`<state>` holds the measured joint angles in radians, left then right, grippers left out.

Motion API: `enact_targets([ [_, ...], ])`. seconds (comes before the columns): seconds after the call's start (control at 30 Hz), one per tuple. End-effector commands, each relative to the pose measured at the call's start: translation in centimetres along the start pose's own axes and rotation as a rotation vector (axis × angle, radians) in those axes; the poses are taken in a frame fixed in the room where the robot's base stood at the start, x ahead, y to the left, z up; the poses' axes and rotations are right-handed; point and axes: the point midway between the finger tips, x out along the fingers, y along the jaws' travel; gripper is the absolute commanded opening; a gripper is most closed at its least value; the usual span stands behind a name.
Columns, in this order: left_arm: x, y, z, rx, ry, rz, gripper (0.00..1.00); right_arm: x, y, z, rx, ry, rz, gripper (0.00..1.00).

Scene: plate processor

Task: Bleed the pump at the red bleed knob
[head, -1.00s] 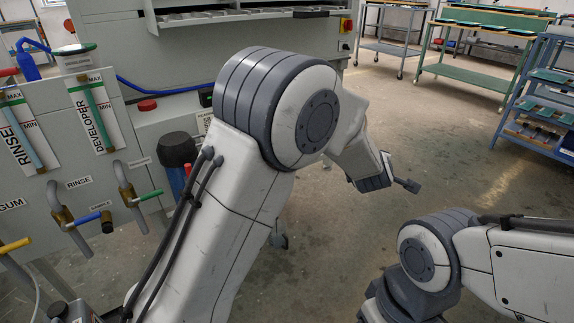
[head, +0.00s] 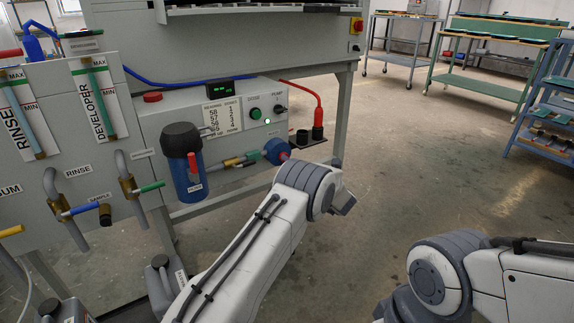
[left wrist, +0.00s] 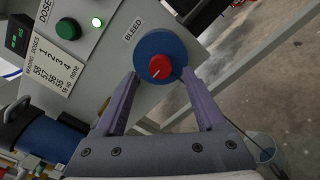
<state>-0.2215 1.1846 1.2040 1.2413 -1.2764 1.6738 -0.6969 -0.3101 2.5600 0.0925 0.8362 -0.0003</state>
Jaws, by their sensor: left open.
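The red bleed knob (left wrist: 160,66) sits in the middle of a round blue pump head (left wrist: 143,46), beside a BLEED label, in the left wrist view. My left gripper (left wrist: 160,73) is open, its two fingers on either side of the knob and the blue head; I cannot tell whether they touch. In the head view the blue pump head (head: 277,151) shows at the end of the dosing unit. The knob's face and my left fingertips are hidden there. My right arm is at the lower right; its fingers are out of view.
The dosing unit has a lit green lamp (head: 267,121), a green button (head: 255,113), a dose card (head: 222,117) and a blue filter housing (head: 188,170). Rinse and developer valves (head: 128,188) stand at left. Floor to the right is clear up to the carts (head: 490,60).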

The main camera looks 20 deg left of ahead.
Motion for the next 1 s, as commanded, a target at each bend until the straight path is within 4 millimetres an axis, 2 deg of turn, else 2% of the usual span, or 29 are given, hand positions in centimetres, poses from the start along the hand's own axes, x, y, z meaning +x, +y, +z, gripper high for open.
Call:
enact_targets([
  [0.03, 1.0, -0.2, -0.3, -0.001, 0.001, 0.002, 0.72, 0.8, 0.1, 0.0, 0.000, 0.000, 0.000, 0.72],
  [0.23, 3.3, -0.2, -0.2, 0.001, -0.001, -0.001, 0.72, 1.7, 0.1, 0.1, 0.000, 0.000, 0.000, 0.72],
  [0.6, 4.0, 0.0, 0.0, 0.003, -0.002, -0.002, 0.72, 1.8, 0.1, 0.1, 0.000, 0.000, 0.000, 0.72],
  [0.67, 4.0, 0.0, 0.0, 0.003, -0.002, -0.002, 0.53, 1.8, 0.1, 0.1, 0.000, 0.000, 0.000, 0.72],
  [0.7, 4.0, 0.0, 0.0, 0.003, -0.002, -0.002, 0.38, 1.8, 0.1, 0.1, 0.000, 0.000, 0.000, 0.72],
  [0.77, 3.9, 0.0, 0.0, 0.003, -0.002, -0.002, 0.15, 1.8, 0.1, 0.1, 0.000, 0.000, 0.000, 0.72],
  [0.8, 3.9, 0.0, 0.0, 0.003, -0.002, -0.002, 0.00, 1.8, 0.1, 0.1, 0.000, 0.000, 0.000, 0.72],
  [1.0, 3.9, 0.0, 0.1, 0.009, -0.002, -0.002, 0.00, 1.7, 0.1, 0.1, 0.000, 0.000, 0.000, 0.72],
])
